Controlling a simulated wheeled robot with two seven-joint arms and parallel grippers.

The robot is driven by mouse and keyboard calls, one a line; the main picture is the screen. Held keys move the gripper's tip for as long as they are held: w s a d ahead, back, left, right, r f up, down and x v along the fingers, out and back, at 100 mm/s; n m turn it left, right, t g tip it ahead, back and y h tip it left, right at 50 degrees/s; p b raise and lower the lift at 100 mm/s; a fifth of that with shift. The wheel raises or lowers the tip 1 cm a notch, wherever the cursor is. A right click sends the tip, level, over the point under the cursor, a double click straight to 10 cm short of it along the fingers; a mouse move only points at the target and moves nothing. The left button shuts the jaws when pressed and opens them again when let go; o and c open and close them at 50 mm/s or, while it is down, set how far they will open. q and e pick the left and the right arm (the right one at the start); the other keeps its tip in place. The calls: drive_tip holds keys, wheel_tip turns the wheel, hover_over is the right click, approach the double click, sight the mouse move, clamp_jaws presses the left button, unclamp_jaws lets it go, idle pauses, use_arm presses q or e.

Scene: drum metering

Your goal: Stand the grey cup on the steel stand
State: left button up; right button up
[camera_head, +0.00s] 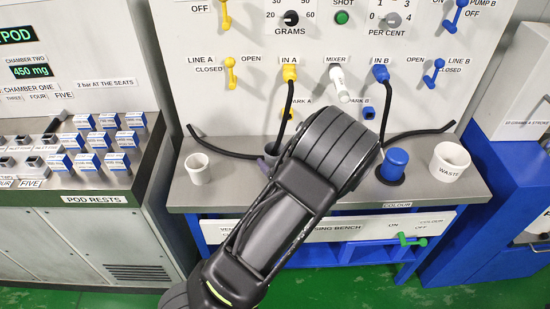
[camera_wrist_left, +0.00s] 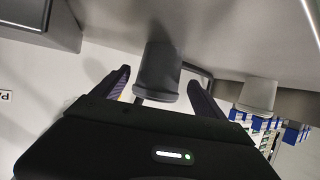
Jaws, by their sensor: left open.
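The grey cup (camera_wrist_left: 158,72) stands upright on the steel bench top and shows upside down in the left wrist view. In the head view only a small part of the grey cup (camera_head: 271,148) shows beside my left arm. My left gripper (camera_wrist_left: 159,77) is open, with one finger on each side of the cup; I cannot tell whether they touch it. In the head view the left gripper (camera_head: 272,157) is mostly hidden behind its own wrist. I cannot make out a separate steel stand; my arm covers the middle of the bench. My right gripper is not in view.
A white cup (camera_head: 198,170) stands left on the bench (camera_head: 230,196). A blue cylinder (camera_head: 394,164) and a white WASTE pot (camera_head: 450,162) stand right. Black hoses (camera_head: 286,118) hang from the panel or lie along the bench. Pod rests (camera_head: 96,184) hold several small boxes at left.

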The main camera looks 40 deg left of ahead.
sight(272, 153)
use_arm(q)
drive_tip(key=shift+w+a+f, duration=0.15)
drive_tip(key=shift+a, duration=0.15)
drive_tip(key=shift+p+x, duration=0.55)
drive_tip(key=shift+x, duration=2.1)
drive_tip(key=shift+d, duration=0.15)
drive_tip(key=c, duration=1.6)
wheel_tip(272, 153, up, 10)
drive_tip(key=shift+r, duration=0.1)
